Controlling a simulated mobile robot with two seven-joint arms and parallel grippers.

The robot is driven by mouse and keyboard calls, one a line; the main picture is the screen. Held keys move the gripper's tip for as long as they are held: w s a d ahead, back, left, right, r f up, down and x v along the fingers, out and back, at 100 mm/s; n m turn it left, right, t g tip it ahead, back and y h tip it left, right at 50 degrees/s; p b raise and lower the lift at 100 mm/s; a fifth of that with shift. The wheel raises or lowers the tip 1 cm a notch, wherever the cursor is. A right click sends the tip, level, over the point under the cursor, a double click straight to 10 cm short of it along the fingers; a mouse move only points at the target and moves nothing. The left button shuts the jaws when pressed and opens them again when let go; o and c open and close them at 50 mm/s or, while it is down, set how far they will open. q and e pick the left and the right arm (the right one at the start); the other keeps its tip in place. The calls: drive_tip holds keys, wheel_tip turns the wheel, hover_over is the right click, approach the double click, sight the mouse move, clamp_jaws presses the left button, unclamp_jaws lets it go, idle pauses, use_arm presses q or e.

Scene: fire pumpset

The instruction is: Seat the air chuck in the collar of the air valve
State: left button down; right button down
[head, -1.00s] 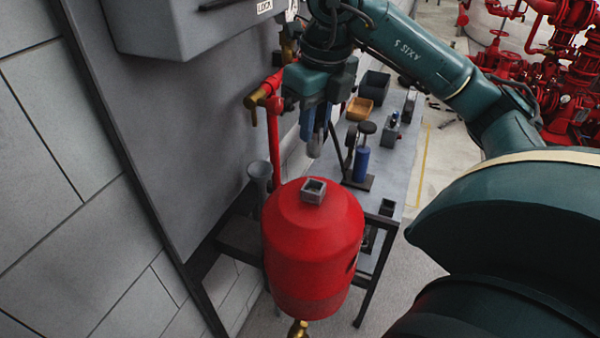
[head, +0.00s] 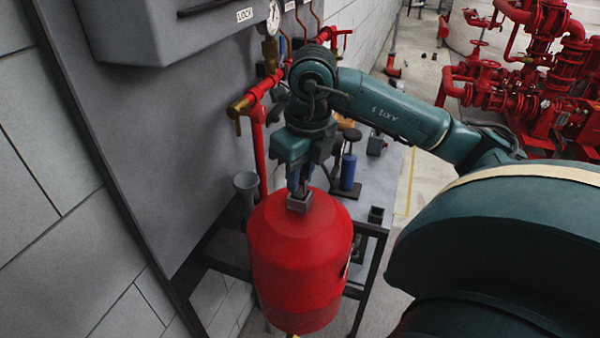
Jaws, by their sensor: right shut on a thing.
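The red tank (head: 300,255) stands upright, with the small square grey collar (head: 299,203) of the air valve on its top. My right gripper (head: 298,182) points down directly over the collar, its blue fingers shut on the air chuck. The chuck's grey lower end (head: 300,193) is at the collar's opening and mostly hidden by the fingers and the collar's rim. I cannot tell how deep it sits. My left gripper is not in view.
A red pipe with a brass valve (head: 241,106) rises behind the tank, near a grey funnel (head: 246,183). A grey cabinet (head: 165,30) hangs on the wall. A bench (head: 372,185) behind holds a blue hand pump (head: 348,170). Red pumps (head: 510,85) stand far right.

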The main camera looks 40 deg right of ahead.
sight(305, 175)
drive_tip(key=shift+f, duration=0.2)
drive_tip(key=c, duration=1.2)
unclamp_jaws()
drive_tip(key=shift+c, duration=0.2)
drive_tip(key=shift+r, duration=0.1)
drive_tip(key=shift+r, duration=0.15)
use_arm(q)
drive_tip(key=p, duration=0.1)
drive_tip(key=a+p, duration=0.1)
drive_tip(key=p, duration=0.1)
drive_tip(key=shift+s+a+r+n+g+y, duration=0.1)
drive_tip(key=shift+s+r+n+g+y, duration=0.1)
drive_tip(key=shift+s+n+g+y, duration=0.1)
use_arm(e)
wheel_tip(305, 175, up, 12)
drive_tip(key=s, duration=0.1)
drive_tip(key=shift+s, duration=0.25)
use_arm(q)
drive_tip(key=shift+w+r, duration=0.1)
